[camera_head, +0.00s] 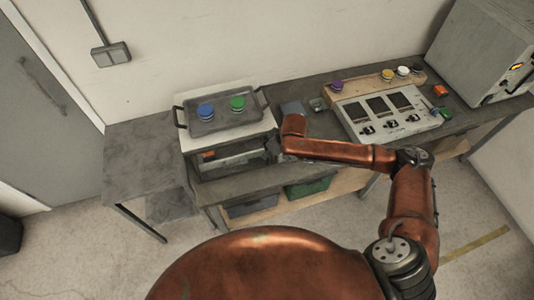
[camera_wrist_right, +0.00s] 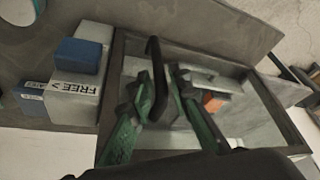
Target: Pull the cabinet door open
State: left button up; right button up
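The cabinet (camera_head: 190,143) is a small pale box with a dark front frame, standing on the grey bench. In the right wrist view its dark-framed door (camera_wrist_right: 118,65) fills the middle, with a black bar handle (camera_wrist_right: 153,48) on it. The door looks shut, though my arm hides part of the front in the head view. In the head view this gripper (camera_head: 272,148) is at the cabinet's right front. My left gripper is not in view.
A tray (camera_head: 222,120) with a blue and a green knob sits on the cabinet. A control panel (camera_head: 388,112) stands to the right, and a grey machine (camera_head: 480,50) beyond it. A blue block (camera_wrist_right: 78,55) lies beside the door. The bench's left end is clear.

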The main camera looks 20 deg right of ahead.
jog(key=shift+w+a+f, duration=0.15)
jog(key=shift+w+f, duration=0.1)
jog(key=shift+f, duration=0.65)
jog(key=shift+w+f, duration=0.1)
jog(key=shift+f, duration=0.1)
jog(key=c, duration=0.5)
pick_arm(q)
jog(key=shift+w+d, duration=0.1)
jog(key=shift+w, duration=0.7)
pick_arm(e)
jog(key=shift+r, duration=0.1)
